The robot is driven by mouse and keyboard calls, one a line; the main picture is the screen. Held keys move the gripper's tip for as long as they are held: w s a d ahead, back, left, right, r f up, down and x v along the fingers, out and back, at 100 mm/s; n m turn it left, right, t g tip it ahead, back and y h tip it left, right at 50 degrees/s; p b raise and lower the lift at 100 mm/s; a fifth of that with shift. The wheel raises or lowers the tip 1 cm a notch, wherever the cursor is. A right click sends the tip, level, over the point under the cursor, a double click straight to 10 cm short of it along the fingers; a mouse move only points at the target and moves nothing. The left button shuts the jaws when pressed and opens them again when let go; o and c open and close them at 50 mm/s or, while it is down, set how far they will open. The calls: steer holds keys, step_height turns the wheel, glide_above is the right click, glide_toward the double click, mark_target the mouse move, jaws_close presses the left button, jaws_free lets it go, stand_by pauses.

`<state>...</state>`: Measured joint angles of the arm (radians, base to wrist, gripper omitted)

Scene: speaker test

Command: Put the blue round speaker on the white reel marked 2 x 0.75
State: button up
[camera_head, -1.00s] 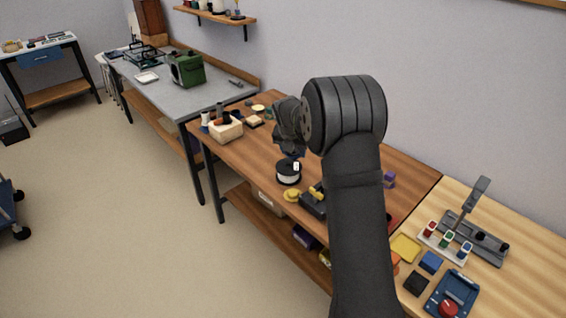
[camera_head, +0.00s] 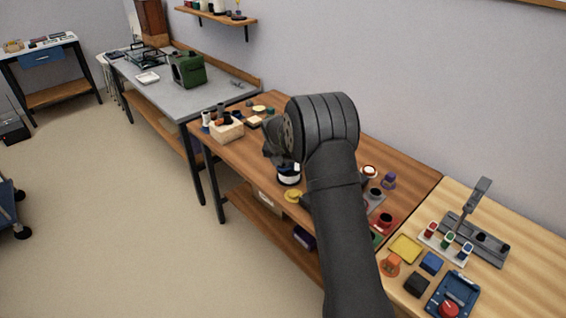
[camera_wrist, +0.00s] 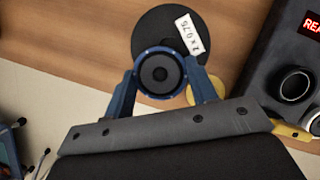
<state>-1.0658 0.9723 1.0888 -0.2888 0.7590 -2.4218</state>
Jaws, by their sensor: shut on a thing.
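The blue round speaker (camera_wrist: 159,73) has a blue rim and a dark cone. In the wrist view my gripper (camera_wrist: 162,76) is shut on it, a blue finger on either side. The reel (camera_wrist: 165,28) has a dark round top with a white label reading 2 x 0.75. The speaker overlaps the reel's near edge in that view; I cannot tell whether they touch. In the head view the white-sided reel (camera_head: 289,179) stands on the brown table, right below my gripper, which is mostly hidden by my arm.
A yellow disc (camera_head: 293,196) lies in front of the reel. In the wrist view a dark device (camera_wrist: 290,70) with a red display and round openings stands to the right. A light wooden box (camera_head: 227,132) with several items stands at the table's left. Several small parts lie at right.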

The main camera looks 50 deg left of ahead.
steer(key=o, duration=1)
steer(key=shift+o, duration=0.2)
steer(key=v, duration=1.2)
steer(key=shift+r, duration=0.15)
steer(key=shift+w, duration=0.1)
steer(key=x, duration=1.2)
steer(key=shift+f, duration=0.45)
step_height(320, 180, up, 3)
steer(key=shift+r, duration=0.7)
